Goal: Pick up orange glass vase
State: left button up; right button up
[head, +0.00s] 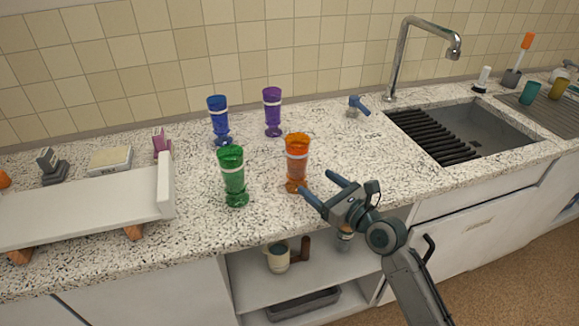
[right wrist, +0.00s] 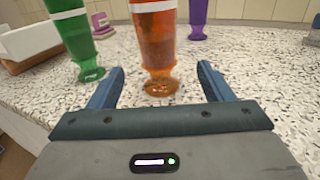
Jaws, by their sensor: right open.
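Nothing is between the fingers. My left gripper is not in view.
A green vase (head: 233,177) stands close to the left. Blue (head: 218,118) and purple (head: 272,112) vases stand behind. A white raised tray (head: 80,207) is at left, the sink (head: 480,128) at right.

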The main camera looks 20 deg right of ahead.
aim_at(304, 171)
jog(key=x, duration=0.3)
jog(key=shift+a+r, duration=0.1)
jog(key=shift+r, duration=0.05)
jog(key=shift+w+a, duration=0.1)
jog(key=shift+w, duration=0.15)
jog(key=x, duration=0.4)
jog(key=shift+w+a+r+p, duration=0.15)
jog(key=shift+r+p, duration=0.05)
jog(key=shift+p, duration=0.2)
jog(key=shift+w+a+f, duration=0.1)
jog(key=shift+w+a, duration=0.05)
jog(key=shift+w, duration=0.2)
jog(key=shift+s, duration=0.1)
jog(key=shift+c, duration=0.4)
jog(key=c, duration=1.1)
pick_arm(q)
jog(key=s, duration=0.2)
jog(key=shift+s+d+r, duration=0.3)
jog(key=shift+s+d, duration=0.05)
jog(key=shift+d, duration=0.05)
pick_arm(e)
jog(key=shift+c, duration=0.4)
